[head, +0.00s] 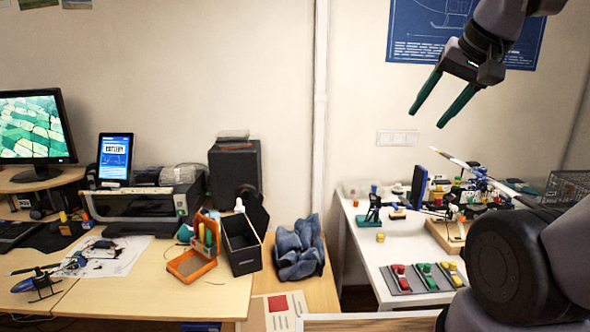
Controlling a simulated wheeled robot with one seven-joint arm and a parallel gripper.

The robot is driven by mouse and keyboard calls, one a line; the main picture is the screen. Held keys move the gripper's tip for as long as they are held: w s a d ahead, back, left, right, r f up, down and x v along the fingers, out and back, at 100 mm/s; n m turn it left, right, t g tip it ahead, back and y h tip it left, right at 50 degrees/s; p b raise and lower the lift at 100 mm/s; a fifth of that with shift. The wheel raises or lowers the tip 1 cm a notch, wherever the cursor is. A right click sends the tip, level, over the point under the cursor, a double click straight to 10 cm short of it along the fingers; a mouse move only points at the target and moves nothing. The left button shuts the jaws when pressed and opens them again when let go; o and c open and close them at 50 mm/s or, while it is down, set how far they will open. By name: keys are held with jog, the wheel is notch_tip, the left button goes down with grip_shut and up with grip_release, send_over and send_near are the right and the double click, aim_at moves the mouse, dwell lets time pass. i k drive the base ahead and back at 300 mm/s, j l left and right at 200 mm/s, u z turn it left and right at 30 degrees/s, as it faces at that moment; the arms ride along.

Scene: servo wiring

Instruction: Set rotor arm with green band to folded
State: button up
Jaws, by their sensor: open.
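My gripper (426,119) is raised at the upper right, in front of the wall and the blue poster. Its two dark green fingers are spread apart with nothing between them, pointing down and left. Below it, on the white table, stands a cluster of small parts (466,190) on a wooden block, with a pale rod (456,157) tilted above it. I cannot make out a rotor arm with a green band; the parts are too small, and my own arm covers some of the right side.
A mat with red, green and yellow pieces (426,276) lies at the white table's (384,250) front. A blue panel (419,187) stands upright behind it. The wooden desk (130,290) at left holds a blue helicopter (40,285), a printer (145,203) and an orange case (194,259).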

aim_at(520, 198)
jog(key=z, duration=1.25)
